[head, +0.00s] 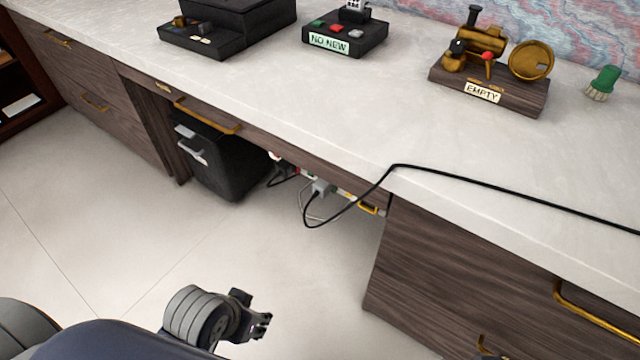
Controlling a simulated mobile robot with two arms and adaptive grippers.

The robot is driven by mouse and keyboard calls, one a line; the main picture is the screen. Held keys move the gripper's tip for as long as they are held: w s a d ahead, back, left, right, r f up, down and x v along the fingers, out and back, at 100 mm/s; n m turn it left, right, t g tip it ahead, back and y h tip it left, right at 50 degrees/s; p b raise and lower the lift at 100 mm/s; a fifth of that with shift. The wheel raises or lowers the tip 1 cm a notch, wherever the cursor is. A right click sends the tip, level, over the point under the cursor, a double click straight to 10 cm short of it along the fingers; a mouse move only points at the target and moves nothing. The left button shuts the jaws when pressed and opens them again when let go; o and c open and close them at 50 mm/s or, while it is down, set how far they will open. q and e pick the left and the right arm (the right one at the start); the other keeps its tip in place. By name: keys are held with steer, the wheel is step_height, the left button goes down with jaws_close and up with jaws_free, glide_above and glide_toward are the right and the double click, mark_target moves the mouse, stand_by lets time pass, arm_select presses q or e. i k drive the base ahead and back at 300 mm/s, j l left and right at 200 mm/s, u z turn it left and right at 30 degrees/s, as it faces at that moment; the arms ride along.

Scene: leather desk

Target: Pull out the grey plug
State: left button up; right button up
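The grey plug (321,187) sits under the desk top, in the open knee space, at what looks like a power strip partly hidden by the desk edge. A black cord (345,212) hangs from it in a loop, rises over the desk's front edge and runs right across the top. My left gripper (266,324) is low in the head view, in front of the desk and well short of the plug. It is small and turned sideways, so its opening is unclear. Nothing shows in it.
A black plug (284,172) sits left of the grey one. A black cabinet (232,165) stands under the desk at left. Wooden drawers (470,265) close off the right side. Boxes and a brass device (490,95) stand on top. The floor (290,265) in front is clear.

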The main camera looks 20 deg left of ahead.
mark_target(321, 188)
steer(key=j+z, duration=0.1)
steer(key=j, duration=0.35)
steer(key=k+j+z, duration=0.1)
steer(key=j, duration=0.35)
steer(key=k+j+z, duration=0.1)
steer(key=j, duration=0.4)
steer(key=j+z, duration=0.1)
steer(key=j, duration=0.35)
steer(key=k+j+z, duration=0.1)
steer(key=j, duration=0.35)
steer(key=k+j+z, duration=0.1)
steer(key=j, duration=0.3)
steer(key=k+j+z, duration=0.1)
steer(key=k+j, duration=0.15)
steer(key=j, duration=0.2)
